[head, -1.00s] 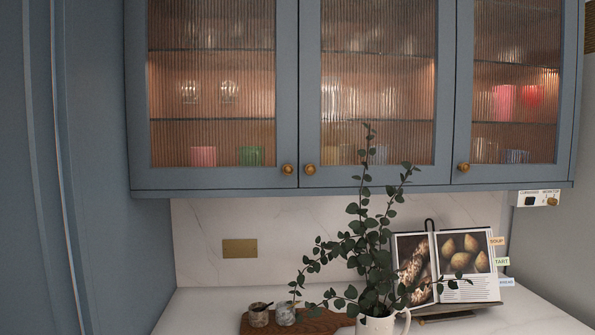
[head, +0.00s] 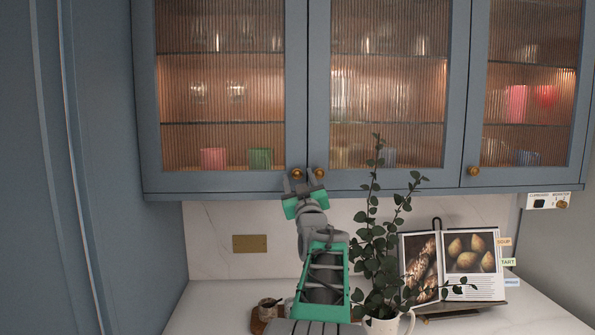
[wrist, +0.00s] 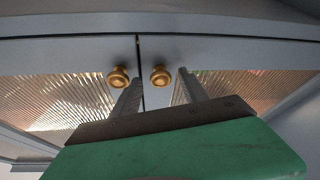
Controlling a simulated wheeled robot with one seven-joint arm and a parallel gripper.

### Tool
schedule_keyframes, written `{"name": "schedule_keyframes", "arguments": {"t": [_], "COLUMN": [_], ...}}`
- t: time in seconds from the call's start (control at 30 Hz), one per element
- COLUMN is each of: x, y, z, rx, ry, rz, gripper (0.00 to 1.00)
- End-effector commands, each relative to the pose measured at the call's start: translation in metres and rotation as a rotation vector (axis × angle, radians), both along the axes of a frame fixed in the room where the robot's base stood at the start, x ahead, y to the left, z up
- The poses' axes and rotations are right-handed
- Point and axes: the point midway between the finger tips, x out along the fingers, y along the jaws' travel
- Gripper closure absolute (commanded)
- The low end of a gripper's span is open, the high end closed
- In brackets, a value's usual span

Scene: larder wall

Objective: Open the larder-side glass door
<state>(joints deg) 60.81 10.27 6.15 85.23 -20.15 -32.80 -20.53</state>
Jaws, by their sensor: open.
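The glass door beside the tall blue larder panel is the left one (head: 148,110), with ribbed glass. It is shut. Its brass knob (head: 297,174) sits at its lower right corner. The middle door's knob (head: 319,173) is close to its right. My gripper (head: 298,184) is open and raised at the left door's knob. The wrist view appears upside down; there the left door's knob (wrist: 160,76) shows between my fingertips, with gaps on both sides. The middle door's knob (wrist: 118,77) is outside them, close to one finger. I cannot see contact with either knob.
The tall blue panel (head: 110,180) stands at the left. Below the cabinet, a leafy plant in a white mug (head: 385,325) stands right of my arm, close to it. An open cookbook (head: 455,265) and a wooden board with a small pot (head: 270,308) are on the counter.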

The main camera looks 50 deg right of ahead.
Motion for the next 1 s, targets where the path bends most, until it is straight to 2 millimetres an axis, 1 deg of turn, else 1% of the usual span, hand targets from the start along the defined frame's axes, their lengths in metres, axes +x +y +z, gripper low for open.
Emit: {"name": "schedule_keyframes", "arguments": {"t": [0.03,0.1,0.33,0.9,0.97,1.0], "x": [0.0044,0.0069,0.0070,0.0070,0.0069,0.0069], "y": [-0.0031,-0.0054,-0.0063,-0.0059,-0.0060,-0.0060], "z": [0.0042,0.0043,0.0028,0.0031,0.0031,0.0031], "rx": [0.001,0.001,0.001,0.001,0.001,0.001], "ry": [0.000,0.000,0.000,0.000,0.000,0.000], "rz": [0.001,0.001,0.000,0.000,0.000,0.000], "gripper": [0.48,0.48,0.48,0.95,1.00,1.00]}}
